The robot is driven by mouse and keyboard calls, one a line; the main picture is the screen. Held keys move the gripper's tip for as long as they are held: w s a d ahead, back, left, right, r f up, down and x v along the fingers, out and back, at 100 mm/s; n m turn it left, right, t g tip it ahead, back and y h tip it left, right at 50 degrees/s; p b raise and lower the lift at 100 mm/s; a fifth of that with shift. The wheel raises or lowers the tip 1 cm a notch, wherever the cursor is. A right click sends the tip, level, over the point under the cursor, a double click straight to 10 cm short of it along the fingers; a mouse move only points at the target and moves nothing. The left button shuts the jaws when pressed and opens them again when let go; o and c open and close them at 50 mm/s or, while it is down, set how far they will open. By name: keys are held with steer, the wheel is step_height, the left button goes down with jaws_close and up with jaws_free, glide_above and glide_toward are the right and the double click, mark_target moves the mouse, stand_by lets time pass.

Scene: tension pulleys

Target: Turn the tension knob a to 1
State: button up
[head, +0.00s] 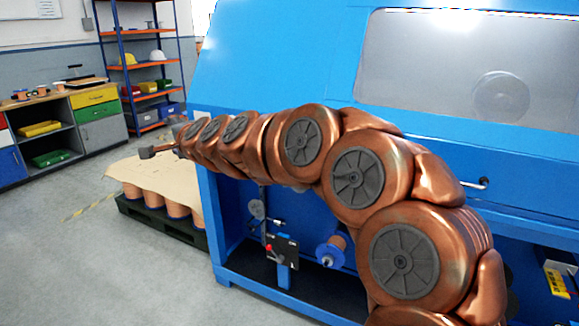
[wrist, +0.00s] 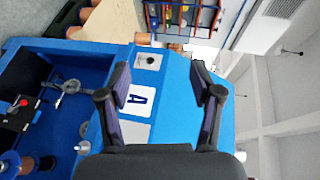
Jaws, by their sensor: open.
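A small light plate with a dark round knob (wrist: 150,61) sits on the blue machine side in the wrist view, next to a white label with the letter A (wrist: 136,101). The number it points at is too small to read. My gripper (wrist: 160,68) is open and empty. Its two dark fingers lie on either side of the picture's middle, with the knob showing between and beyond the tips, apart from them. In the head view my gripper (head: 152,152) is small at the far left end of my arm, and the knob is hidden.
The blue machine (head: 270,60) fills the right. Below it are a black box with a red knob (head: 284,249) and a blue spool (head: 331,252). A pallet of copper spools (head: 165,205) stands left of the machine. Shelves (head: 140,65) stand behind. The floor at left is clear.

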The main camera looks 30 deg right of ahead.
steer(key=shift+w+d+f+m+g+h+b, duration=0.8)
steer(key=shift+w+d+f+m+h+b, duration=1.55)
steer(key=shift+d, duration=3.8)
steer(key=shift+w+d+f+m+g+h+b, duration=0.75)
steer(key=shift+d+f+m+h, duration=2)
steer(key=shift+d+m, duration=2.7)
steer(key=shift+w+d+f+m+g+h+b, duration=1.05)
steer(key=shift+d+f+m+h+b, duration=1.45)
steer(key=shift+d, duration=4.4)
steer(key=shift+w+r+m+h+p, duration=0.15)
steer(key=shift+r+m+h+p, duration=0.15)
steer(key=shift+r+h+p, duration=0.25)
steer(key=shift+c, duration=0.3)
steer(key=c, duration=0.9)
steer(key=shift+c, duration=0.2)
